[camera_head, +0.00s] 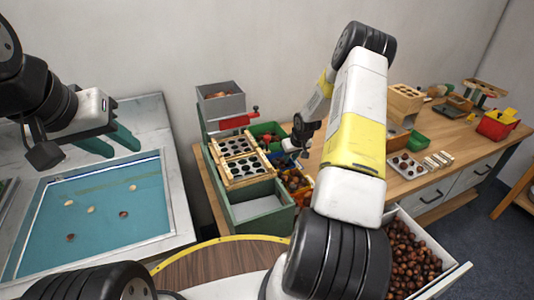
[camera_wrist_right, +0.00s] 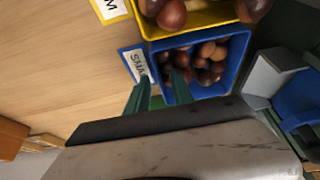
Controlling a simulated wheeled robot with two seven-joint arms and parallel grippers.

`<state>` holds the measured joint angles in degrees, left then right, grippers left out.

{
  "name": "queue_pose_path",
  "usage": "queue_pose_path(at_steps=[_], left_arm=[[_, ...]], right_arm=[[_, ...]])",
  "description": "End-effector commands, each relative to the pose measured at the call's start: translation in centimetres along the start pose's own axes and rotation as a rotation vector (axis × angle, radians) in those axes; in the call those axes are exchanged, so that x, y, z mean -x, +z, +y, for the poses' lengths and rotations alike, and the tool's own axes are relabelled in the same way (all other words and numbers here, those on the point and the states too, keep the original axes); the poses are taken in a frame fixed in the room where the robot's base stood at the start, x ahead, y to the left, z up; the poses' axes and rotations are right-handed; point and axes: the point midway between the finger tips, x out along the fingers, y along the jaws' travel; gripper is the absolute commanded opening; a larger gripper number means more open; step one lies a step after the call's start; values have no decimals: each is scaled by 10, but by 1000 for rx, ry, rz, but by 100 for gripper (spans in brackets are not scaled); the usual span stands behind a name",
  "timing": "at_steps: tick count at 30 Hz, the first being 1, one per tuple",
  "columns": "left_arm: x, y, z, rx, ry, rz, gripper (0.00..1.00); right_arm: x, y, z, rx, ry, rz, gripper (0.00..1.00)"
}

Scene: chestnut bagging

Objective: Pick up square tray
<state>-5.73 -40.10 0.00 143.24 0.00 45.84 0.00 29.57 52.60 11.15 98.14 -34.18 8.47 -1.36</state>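My right gripper shows in the right wrist view (camera_wrist_right: 158,92) with its two green fingers apart. They are either side of the near left wall of a square blue bin (camera_wrist_right: 243,60) holding small chestnuts; I cannot tell whether they touch it. A label partly reading "SMA" is on that side. In the head view the right forearm hides most of this area. A square pale tray (camera_head: 421,172) with several chestnuts lies on the wooden table, away from both grippers. My left gripper (camera_head: 113,141) is open and empty above the blue basin.
A yellow bin (camera_wrist_right: 190,20) with larger chestnuts adjoins the blue bin. The basin (camera_head: 150,215) holds a few floating chestnuts. A green box (camera_head: 268,212) and a wooden hole-grid frame (camera_head: 252,180) stand mid-scene. An open drawer (camera_head: 452,276) of chestnuts is at front right.

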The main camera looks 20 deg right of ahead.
Motion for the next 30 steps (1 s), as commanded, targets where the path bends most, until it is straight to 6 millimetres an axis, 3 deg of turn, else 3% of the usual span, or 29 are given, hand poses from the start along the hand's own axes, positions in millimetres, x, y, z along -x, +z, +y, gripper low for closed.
queue_pose_path(at_steps=[4,30], left_arm=[[0,0,0,0,0,0,36],[0,0,0,0,0,0,36]], right_arm=[[-8,0,0,0,1,1,28],[-12,2,0,0,0,0,28]])
